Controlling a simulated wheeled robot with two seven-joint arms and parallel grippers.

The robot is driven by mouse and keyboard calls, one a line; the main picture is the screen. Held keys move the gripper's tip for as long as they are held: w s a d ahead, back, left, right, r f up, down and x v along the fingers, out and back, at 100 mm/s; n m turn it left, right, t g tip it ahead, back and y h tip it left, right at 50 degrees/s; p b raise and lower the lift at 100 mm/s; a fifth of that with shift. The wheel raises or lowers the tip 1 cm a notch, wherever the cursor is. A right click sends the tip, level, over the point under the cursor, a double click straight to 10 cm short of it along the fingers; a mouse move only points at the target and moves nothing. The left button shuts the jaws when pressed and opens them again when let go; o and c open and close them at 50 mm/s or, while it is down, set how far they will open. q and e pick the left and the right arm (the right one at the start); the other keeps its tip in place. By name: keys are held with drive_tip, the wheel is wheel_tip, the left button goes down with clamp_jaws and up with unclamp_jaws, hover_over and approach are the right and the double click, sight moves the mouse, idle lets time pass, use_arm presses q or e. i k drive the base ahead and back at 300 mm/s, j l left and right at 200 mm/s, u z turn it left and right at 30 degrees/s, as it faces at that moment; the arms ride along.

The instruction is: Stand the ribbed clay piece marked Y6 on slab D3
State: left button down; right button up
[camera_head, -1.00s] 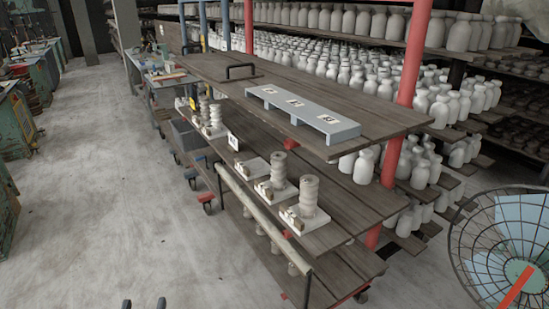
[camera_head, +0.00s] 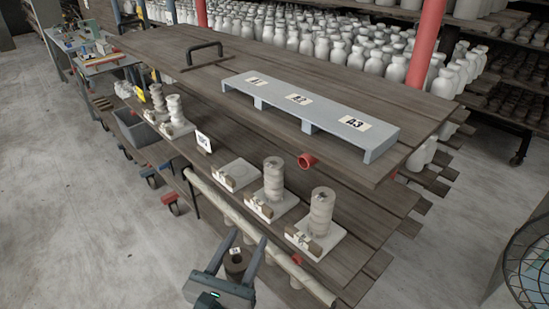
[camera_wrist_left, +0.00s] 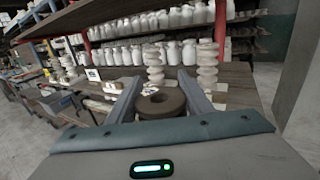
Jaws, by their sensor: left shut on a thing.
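My left gripper (camera_head: 249,237) is shut on a dark brown ribbed clay piece (camera_head: 238,267) with a small white tag on top, too small to read. The gripper is in front of the lower shelf's front rail. In the left wrist view the piece (camera_wrist_left: 160,104) shows as a round body with a hole in its top, between the two fingers. Pale slabs stand in a row on the lower shelf. One slab (camera_head: 246,171) is bare of any stack; the slabs right of it (camera_head: 290,199) (camera_head: 337,236) each carry a pale ribbed stack. I cannot read which is D3. My right gripper is not in view.
The upper board (camera_head: 200,60) overhangs the shelf and carries a grey stand (camera_head: 250,80) marked A1, A2 and A3. A white sign (camera_head: 203,141) stands left of the bare slab. More slabs with stacks stand farther left. A pale rail (camera_head: 235,215) runs along the front.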

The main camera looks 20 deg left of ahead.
sight(239, 170)
drive_tip(key=i+j+z, duration=0.25)
drive_tip(key=j, duration=0.25)
drive_tip(key=j+z, duration=0.25)
drive_tip(key=j, duration=0.2)
drive_tip(key=j+z, duration=0.3)
drive_tip(key=j, duration=0.2)
